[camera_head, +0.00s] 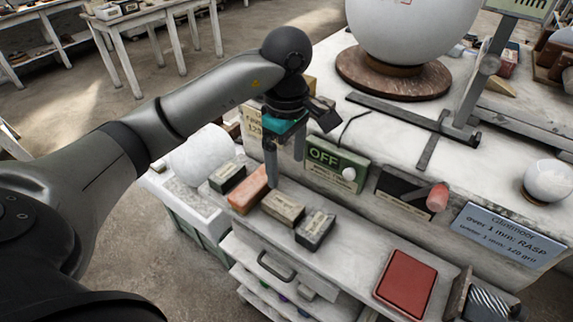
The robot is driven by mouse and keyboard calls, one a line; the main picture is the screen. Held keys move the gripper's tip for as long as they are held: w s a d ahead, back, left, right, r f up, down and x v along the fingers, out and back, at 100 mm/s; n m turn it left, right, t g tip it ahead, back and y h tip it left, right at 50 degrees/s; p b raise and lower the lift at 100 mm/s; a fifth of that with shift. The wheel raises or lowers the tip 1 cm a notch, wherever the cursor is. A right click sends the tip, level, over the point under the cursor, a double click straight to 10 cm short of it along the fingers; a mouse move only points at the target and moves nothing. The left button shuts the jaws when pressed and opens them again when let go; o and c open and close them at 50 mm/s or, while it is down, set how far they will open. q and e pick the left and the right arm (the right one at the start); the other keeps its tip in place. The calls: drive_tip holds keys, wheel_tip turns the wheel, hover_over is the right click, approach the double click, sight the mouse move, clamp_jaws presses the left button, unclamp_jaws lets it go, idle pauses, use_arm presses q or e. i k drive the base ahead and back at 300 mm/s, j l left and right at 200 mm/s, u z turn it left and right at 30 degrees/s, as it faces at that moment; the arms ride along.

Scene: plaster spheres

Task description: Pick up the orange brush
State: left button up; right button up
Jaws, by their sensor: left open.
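The orange brush (248,190) is a block lying in a row of similar blocks on the white top of a drawer unit. A dark green-black block (227,177) lies to its left, a brown block (283,207) to its right and a dark grey block (315,230) further right. My left gripper (285,171) points down with its two fingers apart and nothing between them. Its nearer finger hides a little of the area at the orange brush's far right end. I cannot tell whether it touches the brush. My right gripper is out of view.
A green OFF sign (335,162) with a white knob stands just right of the gripper. A large white sphere (413,30) sits on a round wooden base behind. A red pad (406,283) lies at the front right. The shelf between the blocks and pad is clear.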

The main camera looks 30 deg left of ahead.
sight(245, 198)
drive_tip(key=u, duration=1.3)
